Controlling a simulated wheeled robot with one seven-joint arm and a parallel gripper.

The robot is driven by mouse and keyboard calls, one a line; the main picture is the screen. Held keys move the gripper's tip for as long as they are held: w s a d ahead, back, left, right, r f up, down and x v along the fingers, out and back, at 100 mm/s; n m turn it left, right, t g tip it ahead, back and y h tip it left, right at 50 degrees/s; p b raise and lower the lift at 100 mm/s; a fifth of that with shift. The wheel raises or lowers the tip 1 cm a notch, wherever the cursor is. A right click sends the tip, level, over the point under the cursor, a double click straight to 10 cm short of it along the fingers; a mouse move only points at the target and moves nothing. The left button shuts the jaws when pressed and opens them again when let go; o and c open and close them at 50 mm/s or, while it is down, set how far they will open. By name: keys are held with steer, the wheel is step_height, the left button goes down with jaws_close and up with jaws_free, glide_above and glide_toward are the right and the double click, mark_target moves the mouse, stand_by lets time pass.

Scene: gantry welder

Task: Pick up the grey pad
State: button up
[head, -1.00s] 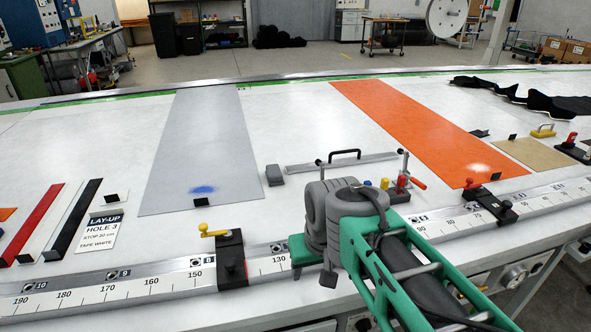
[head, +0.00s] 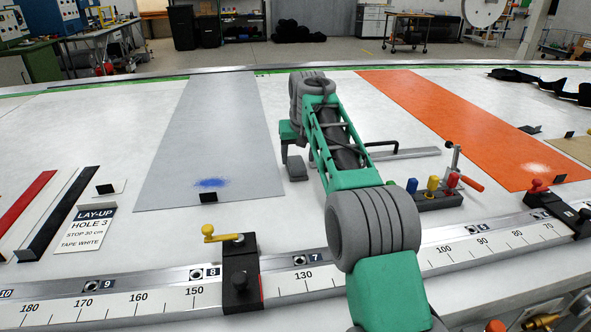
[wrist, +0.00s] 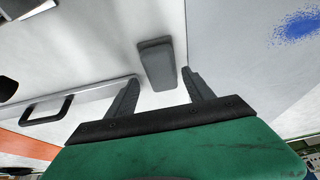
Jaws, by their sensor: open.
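The grey pad (head: 297,170) is a small dark grey block on the white table, just right of the long grey sheet. In the wrist view the pad (wrist: 156,60) lies just beyond my fingertips, roughly between their lines and nearer the right finger. My gripper (wrist: 160,78) is open, with nothing between its two dark fingers. In the head view my gripper (head: 291,150) is over the table beside the pad, and my arm partly hides the area around it. Whether a finger touches the pad cannot be told.
A metal bar with a black handle (wrist: 48,108) lies close by. The grey sheet (head: 215,135) with a blue spot is at left, the orange sheet (head: 450,120) at right. A block with coloured knobs (head: 435,197) and a ruler rail (head: 180,300) lie nearer.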

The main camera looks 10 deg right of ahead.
mark_target(296, 162)
steer(key=x, duration=0.3)
steer(key=shift+w+a+f, duration=0.1)
steer(key=shift+w+f, duration=0.05)
steer(key=shift+f, duration=0.2)
steer(key=shift+r, duration=0.1)
steer(key=c, duration=1.1)
steer(key=shift+c, duration=0.2)
